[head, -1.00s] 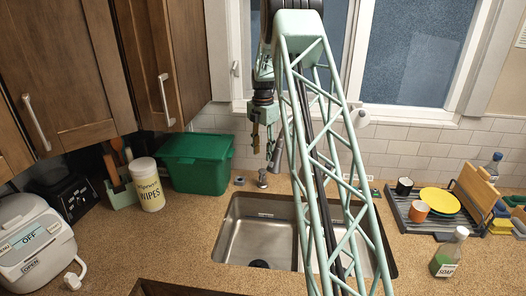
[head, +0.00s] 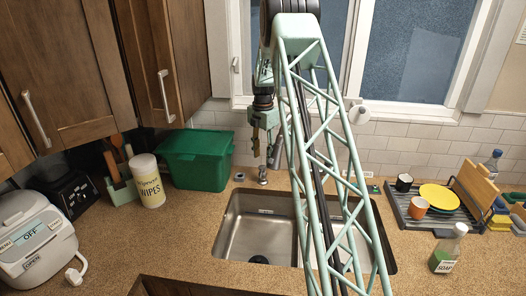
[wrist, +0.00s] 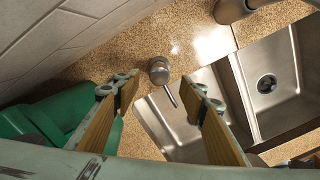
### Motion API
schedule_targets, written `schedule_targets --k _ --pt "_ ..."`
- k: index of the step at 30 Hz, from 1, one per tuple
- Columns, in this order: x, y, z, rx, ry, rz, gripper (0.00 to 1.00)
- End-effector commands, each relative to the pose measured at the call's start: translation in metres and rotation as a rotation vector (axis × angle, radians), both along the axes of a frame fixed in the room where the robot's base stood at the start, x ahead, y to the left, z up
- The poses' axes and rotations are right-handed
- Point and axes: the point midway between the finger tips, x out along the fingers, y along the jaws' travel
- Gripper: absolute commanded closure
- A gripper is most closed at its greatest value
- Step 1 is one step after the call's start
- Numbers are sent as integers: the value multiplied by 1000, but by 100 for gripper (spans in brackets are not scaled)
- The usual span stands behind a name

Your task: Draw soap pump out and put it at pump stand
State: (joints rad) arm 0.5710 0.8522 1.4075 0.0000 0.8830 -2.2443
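The soap pump (head: 262,175) is a small metal dispenser standing upright in the counter behind the sink. In the wrist view the pump (wrist: 159,71) has a round head and a thin spout pointing toward the sink. My gripper (head: 265,155) is above the pump, fingers pointing down. In the wrist view my gripper (wrist: 158,91) is open, with the pump showing in the gap between its fingers, and nothing is held. A small dark-topped round fitting (head: 239,177) sits on the counter left of the pump; I cannot tell whether it is the pump stand.
The sink (head: 255,238) is in front of the pump. A green bin (head: 195,160) and a wipes canister (head: 147,182) stand to the left. At the right are a dish rack (head: 433,222) and a soap bottle (head: 447,252). The tiled wall is close behind.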

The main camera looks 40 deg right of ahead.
Motion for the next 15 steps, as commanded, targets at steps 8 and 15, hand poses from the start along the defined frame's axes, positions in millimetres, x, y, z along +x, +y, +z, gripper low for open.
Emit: schedule_targets --k 8,15 --pt "0 0 -34 0 0 0 61" --pt "0 0 -63 1 1 0 61"
